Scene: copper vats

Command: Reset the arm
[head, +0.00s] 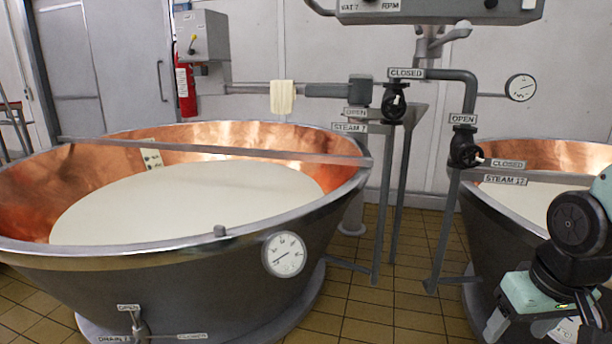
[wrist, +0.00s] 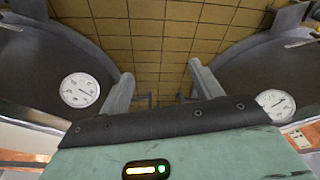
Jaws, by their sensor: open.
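My gripper (head: 541,327) hangs at the lower right of the head view, in front of the right copper vat (head: 480,215). Part of my arm runs off the right edge. In the wrist view the two fingers of my gripper (wrist: 160,84) stand apart, with only tiled floor showing between them. The gripper is open and nothing is held. It partly covers a dial on the right vat in the head view.
A large copper vat (head: 345,190) of pale liquid fills the left, with a dial (head: 284,255) and drain valve (head: 138,323). Steam valves (head: 394,101) and pipes (head: 442,190) stand between the vats. Tiled floor (head: 400,315) is free there. A fire extinguisher (head: 186,90) hangs behind.

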